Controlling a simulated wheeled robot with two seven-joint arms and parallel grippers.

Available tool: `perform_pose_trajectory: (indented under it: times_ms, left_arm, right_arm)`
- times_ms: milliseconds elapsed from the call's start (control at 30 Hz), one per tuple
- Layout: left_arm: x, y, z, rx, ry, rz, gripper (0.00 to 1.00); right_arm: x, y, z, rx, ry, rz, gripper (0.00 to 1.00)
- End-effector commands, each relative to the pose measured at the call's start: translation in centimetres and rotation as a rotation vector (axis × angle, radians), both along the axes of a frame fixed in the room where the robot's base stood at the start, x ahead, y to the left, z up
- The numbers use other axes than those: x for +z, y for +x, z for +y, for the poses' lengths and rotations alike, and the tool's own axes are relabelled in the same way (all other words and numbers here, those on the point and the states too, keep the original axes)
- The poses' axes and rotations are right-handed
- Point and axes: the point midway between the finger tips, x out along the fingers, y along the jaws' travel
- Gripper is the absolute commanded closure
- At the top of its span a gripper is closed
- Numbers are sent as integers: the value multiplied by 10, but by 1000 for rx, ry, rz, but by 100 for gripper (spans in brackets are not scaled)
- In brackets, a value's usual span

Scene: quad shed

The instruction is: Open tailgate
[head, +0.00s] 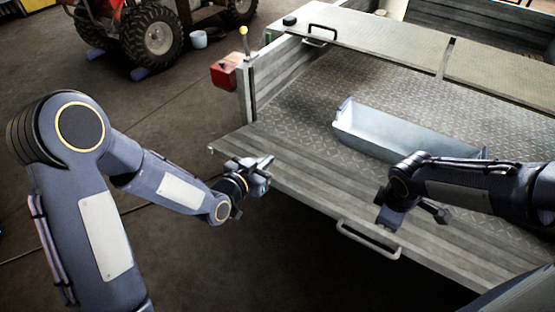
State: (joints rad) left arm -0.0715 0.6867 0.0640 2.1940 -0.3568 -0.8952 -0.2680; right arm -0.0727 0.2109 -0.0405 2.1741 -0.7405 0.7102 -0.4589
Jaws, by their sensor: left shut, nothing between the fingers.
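The tailgate (310,195) is the grey ribbed panel at the near end of the trailer. It looks folded down and outward, about level with the trailer bed. A grey bar handle (370,243) is on its near edge. My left gripper (266,163) is shut and empty, over the left part of the tailgate; I cannot tell if it touches. My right gripper (412,218) is over the right part of the tailgate, beyond the handle and apart from it. Its fingers are dark and partly hidden by the wrist, so its opening is unclear.
A pale open trough (405,133) lies on the checker-plate trailer bed (300,95), close to my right forearm. A red box (224,71) and a yellow-knobbed lever (244,40) are at the trailer's left corner post. A red quad (110,15) stands at back left.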

Motion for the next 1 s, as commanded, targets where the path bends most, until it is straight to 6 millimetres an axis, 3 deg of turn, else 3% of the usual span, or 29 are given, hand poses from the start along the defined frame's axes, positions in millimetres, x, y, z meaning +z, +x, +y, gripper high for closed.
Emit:
perform_pose_trajectory:
  times_ms: [167, 533, 733, 1000]
  left_arm:
    - [-6, 17, -12, -3, -3, -5, 100]
    - [-25, 81, -51, -2, -2, -4, 100]
    - [-49, 68, -42, 0, -1, 1, 100]
    - [-58, 62, -39, -1, -1, -2, 100]
  right_arm:
    - [0, 0, 0, 0, 0, 0, 100]
    - [0, 0, 0, 0, 0, 0, 100]
    - [0, 0, 0, 0, 0, 0, 100]
    - [0, 0, 0, 0, 0, 0, 100]
